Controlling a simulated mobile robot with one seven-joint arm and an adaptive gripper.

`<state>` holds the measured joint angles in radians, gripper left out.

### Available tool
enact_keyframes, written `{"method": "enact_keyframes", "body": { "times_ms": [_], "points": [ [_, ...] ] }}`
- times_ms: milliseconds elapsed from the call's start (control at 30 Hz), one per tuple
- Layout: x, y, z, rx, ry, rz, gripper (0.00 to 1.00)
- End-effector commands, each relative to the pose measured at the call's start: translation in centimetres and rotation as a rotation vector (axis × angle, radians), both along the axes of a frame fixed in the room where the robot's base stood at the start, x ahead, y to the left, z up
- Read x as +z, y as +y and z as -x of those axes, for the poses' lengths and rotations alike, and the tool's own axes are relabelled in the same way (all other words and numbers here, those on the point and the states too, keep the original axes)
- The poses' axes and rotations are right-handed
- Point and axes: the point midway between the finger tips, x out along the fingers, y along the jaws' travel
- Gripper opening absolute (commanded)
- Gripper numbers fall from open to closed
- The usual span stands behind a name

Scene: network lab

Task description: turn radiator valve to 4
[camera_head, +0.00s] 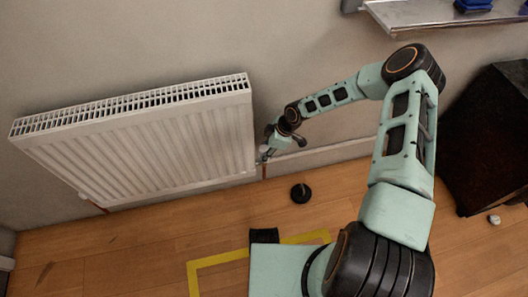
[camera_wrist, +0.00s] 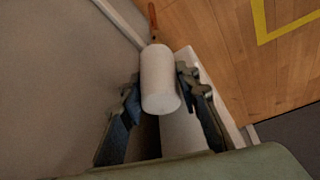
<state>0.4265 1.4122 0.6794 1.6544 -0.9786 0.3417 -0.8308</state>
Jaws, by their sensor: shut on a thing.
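A white radiator (camera_head: 150,140) hangs on the wall at the left in the head view. At its lower right corner is the radiator valve, a white cylindrical knob that shows clearly in the wrist view (camera_wrist: 160,80). My gripper (camera_head: 270,146) is at that corner. In the wrist view my gripper (camera_wrist: 160,84) has one finger on each side of the knob and is shut on it. The copper pipe (camera_wrist: 153,20) shows beyond the knob. I cannot read any numbers on the knob.
A small black round object (camera_head: 301,193) lies on the wooden floor near the valve. Yellow tape (camera_head: 215,259) marks the floor. A dark cabinet (camera_head: 485,140) stands at the right, and a shelf (camera_head: 440,14) is on the wall above.

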Motion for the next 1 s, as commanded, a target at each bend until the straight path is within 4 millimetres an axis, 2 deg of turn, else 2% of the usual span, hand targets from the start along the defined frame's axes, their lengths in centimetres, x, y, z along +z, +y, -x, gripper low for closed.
{"method": "enact_keyframes", "body": {
  "times_ms": [267, 1000],
  "points": [
    [0.07, 0.01, 0.02, -0.109, -0.001, 0.004, 0.06],
    [-0.08, 0.06, -0.08, -0.682, -0.003, 0.0, 0.06]
  ]
}}
